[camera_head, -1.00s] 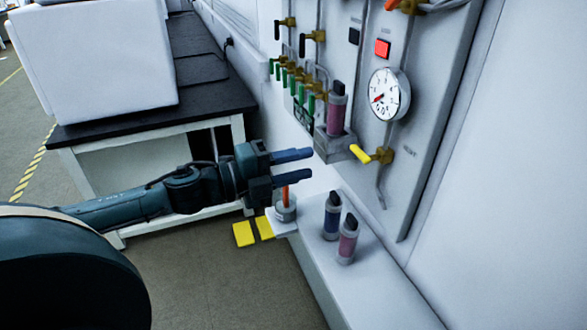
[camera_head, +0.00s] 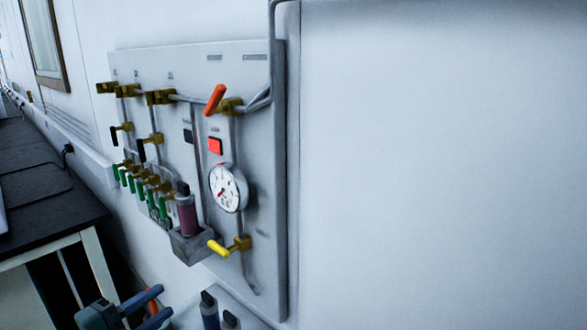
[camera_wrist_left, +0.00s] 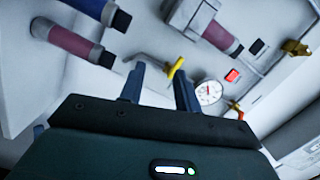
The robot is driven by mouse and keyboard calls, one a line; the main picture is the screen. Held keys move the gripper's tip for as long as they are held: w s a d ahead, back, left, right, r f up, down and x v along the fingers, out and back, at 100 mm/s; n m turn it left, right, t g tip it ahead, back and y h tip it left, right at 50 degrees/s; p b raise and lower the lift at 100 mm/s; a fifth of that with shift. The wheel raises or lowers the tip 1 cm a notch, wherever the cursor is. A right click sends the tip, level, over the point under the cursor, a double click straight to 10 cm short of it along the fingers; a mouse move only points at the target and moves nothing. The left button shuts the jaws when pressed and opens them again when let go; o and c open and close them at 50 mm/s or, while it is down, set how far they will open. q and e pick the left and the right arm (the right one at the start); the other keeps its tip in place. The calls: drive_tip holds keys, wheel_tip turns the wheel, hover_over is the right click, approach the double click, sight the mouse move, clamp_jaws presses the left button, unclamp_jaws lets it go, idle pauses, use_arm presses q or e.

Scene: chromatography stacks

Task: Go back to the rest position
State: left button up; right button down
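My left gripper (camera_head: 160,303) shows at the bottom left of the head view, below the wall panel (camera_head: 262,150). Its two blue fingers are apart with nothing between them, and they also show in the left wrist view (camera_wrist_left: 158,78). A yellow-handled valve (camera_wrist_left: 175,68) lies beyond the fingertips in that view, apart from them as far as I can tell. My right gripper is not in view.
The panel carries a gauge (camera_head: 228,188), an orange-handled valve (camera_head: 215,99), several green levers and a holder (camera_head: 192,246) with a pink cartridge (camera_head: 187,214). Below, dark-capped cartridges (camera_head: 209,310) stand on a ledge. A dark-topped bench (camera_head: 45,200) is at left.

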use_arm(q)
drive_tip(key=s+d+f+n+g+y+p, duration=0.2)
drive_tip(key=s+d+f+n, duration=0.3)
drive_tip(key=s+f+n, duration=0.2)
drive_tip(key=s+d+f+n+g+y+p, duration=0.1)
drive_tip(key=s+d+f+n+g+y, duration=0.1)
drive_tip(key=s+d+f+n, duration=0.4)
wheel_tip(320, 180, down, 6)
drive_tip(key=s+n+y, duration=0.1)
drive_tip(key=n, duration=0.3)
drive_tip(key=shift+s+d+f+n+g+p, duration=0.25)
drive_tip(key=shift+d+n+g+p, duration=0.05)
drive_tip(key=shift+p, duration=0.05)
